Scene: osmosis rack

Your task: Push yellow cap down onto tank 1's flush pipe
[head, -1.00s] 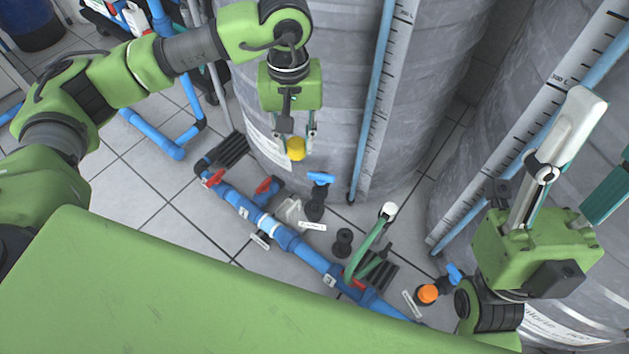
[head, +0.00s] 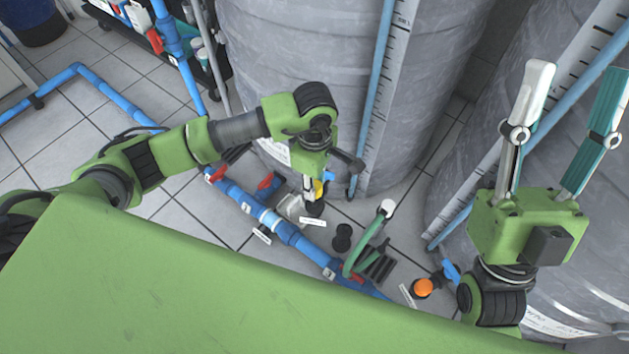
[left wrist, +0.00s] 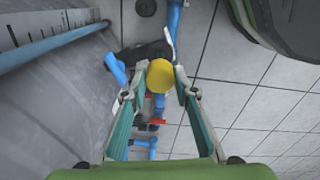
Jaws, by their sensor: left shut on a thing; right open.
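My left gripper (head: 314,187) is shut on the yellow cap (head: 319,189), down by the foot of the left grey tank (head: 310,75). In the left wrist view the cap (left wrist: 160,75) sits between the two fingertips (left wrist: 158,88). A black pipe fitting (head: 314,208) with a blue valve handle (head: 329,174) is right below the cap. The handle (left wrist: 116,69) also shows in the left wrist view. The gripper partly hides this spot, and I cannot tell whether cap and pipe touch. My right gripper (head: 580,70) is open and empty in front of the right tank.
Blue pipework (head: 285,231) with red handles runs along the floor before the tanks. A green hose (head: 368,244) with a white end stands to the right. An orange cap (head: 422,288) lies near another blue valve (head: 451,272). A black fitting (head: 342,238) stands between.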

